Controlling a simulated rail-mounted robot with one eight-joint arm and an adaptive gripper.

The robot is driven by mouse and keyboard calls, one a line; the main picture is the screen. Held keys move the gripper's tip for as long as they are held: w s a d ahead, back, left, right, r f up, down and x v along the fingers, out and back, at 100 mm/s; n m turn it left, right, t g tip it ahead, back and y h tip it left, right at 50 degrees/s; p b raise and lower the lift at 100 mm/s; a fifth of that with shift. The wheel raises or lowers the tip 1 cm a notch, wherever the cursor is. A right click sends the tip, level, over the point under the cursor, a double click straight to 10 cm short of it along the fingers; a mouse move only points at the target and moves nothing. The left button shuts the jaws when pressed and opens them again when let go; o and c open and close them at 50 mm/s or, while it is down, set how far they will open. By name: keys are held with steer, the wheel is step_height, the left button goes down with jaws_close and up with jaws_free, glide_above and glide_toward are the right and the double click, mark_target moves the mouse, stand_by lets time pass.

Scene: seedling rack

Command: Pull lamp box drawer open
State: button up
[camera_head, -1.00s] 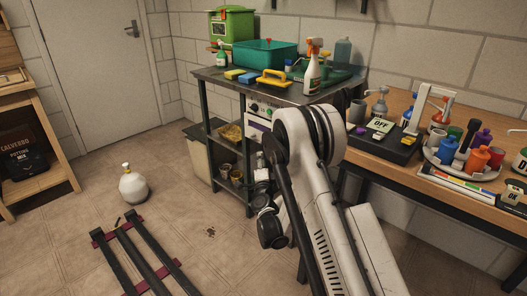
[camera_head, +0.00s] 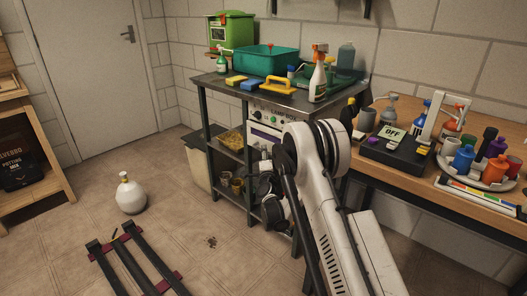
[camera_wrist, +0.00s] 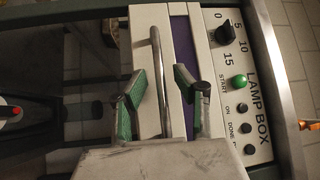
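The lamp box (camera_head: 266,117), with its white control panel, sits under the top of the metal workbench, partly behind my arm. In the wrist view its labelled panel (camera_wrist: 246,85) has a black dial and a green button. Beside the panel is the pale drawer front (camera_wrist: 181,12) with a purple stripe. A metal bar handle (camera_wrist: 158,75) stands in front of it. My gripper (camera_wrist: 158,85) is open, with green-padded fingers on either side of the handle and gaps to it. In the head view my gripper is dark and its fingertips are hard to make out.
The bench top (camera_head: 237,87) holds a teal tub (camera_head: 265,60) and a spray bottle (camera_head: 318,75). A wooden table (camera_head: 410,178) with tools stands at right. A white tank (camera_head: 130,195) stands on open floor at left.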

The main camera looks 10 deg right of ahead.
steer(key=shift+w+d+r, duration=0.1)
steer(key=shift+w, duration=0.5)
jaws_close()
